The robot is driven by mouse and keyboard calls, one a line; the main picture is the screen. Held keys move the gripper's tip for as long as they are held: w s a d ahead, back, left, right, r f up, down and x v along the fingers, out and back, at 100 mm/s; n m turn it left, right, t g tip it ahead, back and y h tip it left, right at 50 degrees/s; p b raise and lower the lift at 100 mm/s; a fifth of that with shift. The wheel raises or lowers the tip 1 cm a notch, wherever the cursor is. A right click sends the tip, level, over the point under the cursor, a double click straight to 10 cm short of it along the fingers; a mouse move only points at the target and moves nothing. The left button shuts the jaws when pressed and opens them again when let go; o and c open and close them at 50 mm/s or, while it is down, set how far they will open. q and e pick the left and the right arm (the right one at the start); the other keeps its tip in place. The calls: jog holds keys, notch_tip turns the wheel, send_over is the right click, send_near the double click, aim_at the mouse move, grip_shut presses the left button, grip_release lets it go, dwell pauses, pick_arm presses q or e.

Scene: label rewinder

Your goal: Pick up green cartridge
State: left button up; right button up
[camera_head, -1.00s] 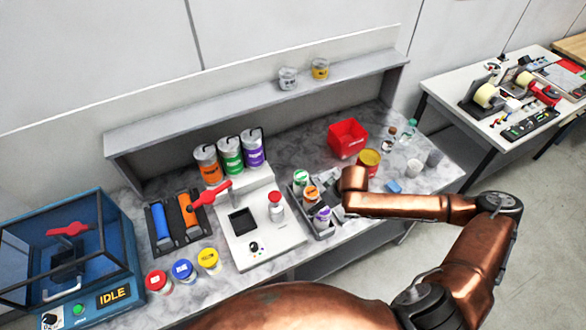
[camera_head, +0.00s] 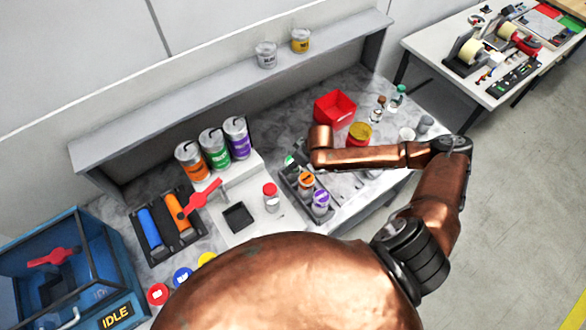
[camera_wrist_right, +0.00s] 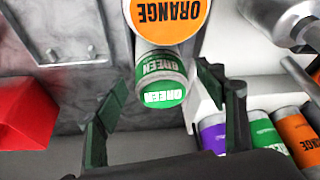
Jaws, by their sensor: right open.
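The green cartridge (camera_wrist_right: 160,80) has a green cap and a green band, both lettered GREEN. In the right wrist view it sits between the open fingers of my right gripper (camera_wrist_right: 163,92), with visible gaps on both sides. My right gripper's fingers are hidden behind that arm in the head view. My left gripper is not in view.
An orange cartridge (camera_head: 306,179) and a purple one (camera_head: 321,198) share the tray. Orange, green (camera_head: 215,148) and purple cans stand at the left. A red-capped bottle (camera_head: 270,192) is near the tray.

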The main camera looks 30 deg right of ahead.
jog(key=x, duration=0.2)
jog(key=shift+w+a+f, duration=0.1)
jog(key=shift+w+f, duration=0.1)
jog(key=shift+f, duration=0.15)
jog(key=shift+c, duration=0.2)
jog(key=c, duration=1)
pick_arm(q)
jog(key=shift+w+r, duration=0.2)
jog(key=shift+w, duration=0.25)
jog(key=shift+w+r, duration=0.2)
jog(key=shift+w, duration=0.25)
pick_arm(e)
jog(key=c, duration=0.3)
